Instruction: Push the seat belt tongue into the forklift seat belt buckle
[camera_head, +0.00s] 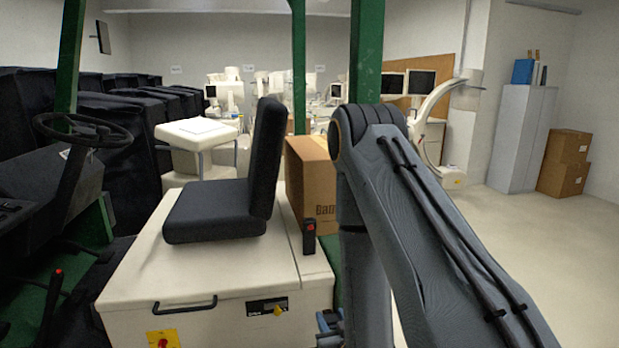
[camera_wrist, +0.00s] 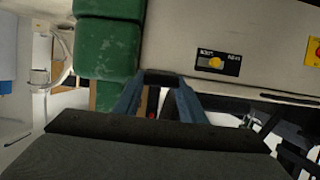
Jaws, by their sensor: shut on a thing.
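The seat belt buckle (camera_head: 309,238) is a black upright piece with a red button, beside the black seat (camera_head: 215,212) on its right side. My gripper (camera_head: 330,322) shows only in part at the bottom of the head view, low beside the white seat base and below the buckle. In the wrist view my gripper's (camera_wrist: 163,82) two blue-grey fingers are shut on a small dark piece, the seat belt tongue (camera_wrist: 163,77). The tongue's metal plate cannot be made out. The tongue is hidden in the head view. It is apart from the buckle.
The white seat base (camera_head: 240,326) has a black handle (camera_head: 185,306) and a label with a yellow knob. Green posts (camera_head: 367,50) rise by the seat. A cardboard box (camera_head: 308,180) stands behind the buckle. The floor (camera_head: 545,240) at right is clear.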

